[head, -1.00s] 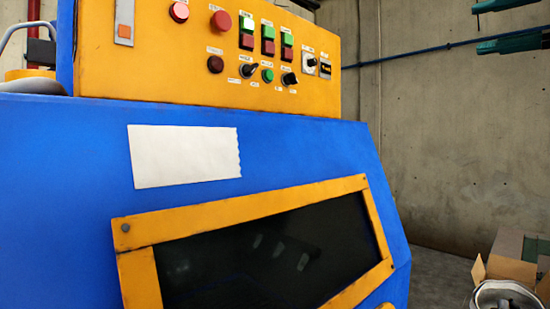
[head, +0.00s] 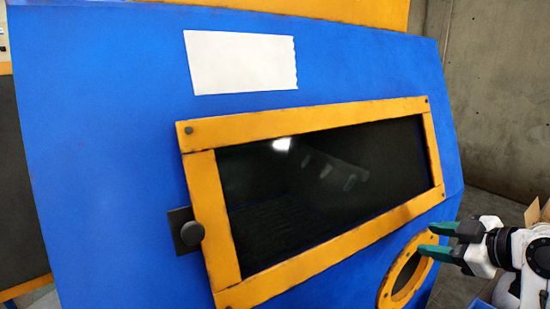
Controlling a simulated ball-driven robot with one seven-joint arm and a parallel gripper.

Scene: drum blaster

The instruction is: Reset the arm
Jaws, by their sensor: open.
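My gripper (head: 440,240) is at the lower right of the head view, with its two green-tipped fingers spread apart and nothing visible between them. It points left, in front of the blue drum blaster cabinet (head: 100,130). Its fingers overlap the picture of a round yellow-rimmed port (head: 388,295) low on the cabinet. I cannot tell how far the fingers are from that port. Part of my white and grey arm shows at the right edge.
The cabinet has a dark window in a yellow frame (head: 290,121), a black knob (head: 190,232) at its left and a white paper sheet (head: 240,62) above. A cardboard box (head: 534,212) stands behind my arm. A concrete wall (head: 500,90) is at the back right.

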